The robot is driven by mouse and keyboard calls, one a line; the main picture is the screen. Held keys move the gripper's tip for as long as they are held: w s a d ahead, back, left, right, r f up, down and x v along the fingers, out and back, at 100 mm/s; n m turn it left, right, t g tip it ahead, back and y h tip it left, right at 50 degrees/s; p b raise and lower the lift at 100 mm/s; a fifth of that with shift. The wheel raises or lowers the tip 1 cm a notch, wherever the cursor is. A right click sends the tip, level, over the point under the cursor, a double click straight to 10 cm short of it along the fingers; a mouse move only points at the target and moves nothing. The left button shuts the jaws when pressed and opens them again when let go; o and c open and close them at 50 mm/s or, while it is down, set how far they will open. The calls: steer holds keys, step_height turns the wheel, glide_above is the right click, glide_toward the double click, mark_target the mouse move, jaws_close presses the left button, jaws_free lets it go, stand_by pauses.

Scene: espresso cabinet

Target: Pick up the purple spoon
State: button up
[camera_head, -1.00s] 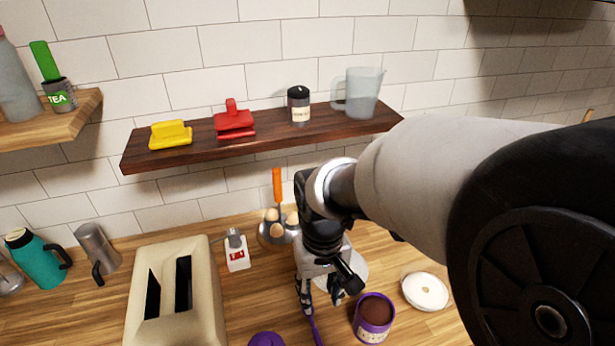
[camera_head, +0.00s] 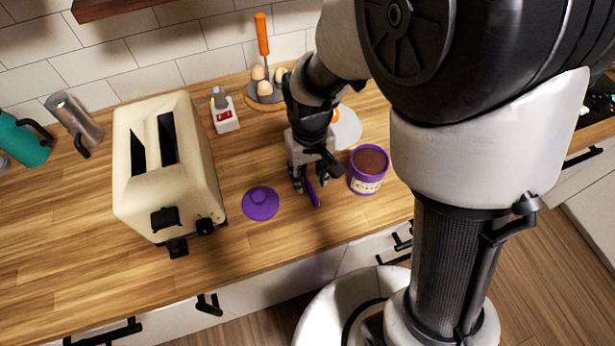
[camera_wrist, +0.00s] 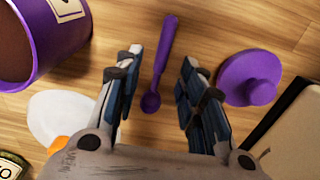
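The purple spoon (camera_wrist: 161,65) shows between my gripper's fingers in the wrist view, its bowl toward the palm and its handle pointing away. In the head view the spoon (camera_head: 312,192) is partly hidden by my gripper. My gripper (camera_wrist: 157,70) is open, with a finger on each side of the spoon and a gap to both. In the head view my gripper (camera_head: 313,180) is low over the wooden counter. I cannot tell how far the fingertips are above the wood.
A purple canister (camera_head: 366,172) with brown contents stands close to the right of my gripper. A purple lid (camera_head: 261,203) lies to the left, beside a cream toaster (camera_head: 165,165). A white plate (camera_head: 347,128) and an egg holder (camera_head: 264,90) are behind. The counter's front edge (camera_head: 300,250) is near.

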mark_target(307, 182)
step_height(307, 182, down, 3)
steer(key=shift+w+r+b, duration=0.1)
steer(key=shift+r+b, duration=0.05)
steer(key=shift+b, duration=0.2)
steer(key=shift+c, duration=0.2)
jaws_close()
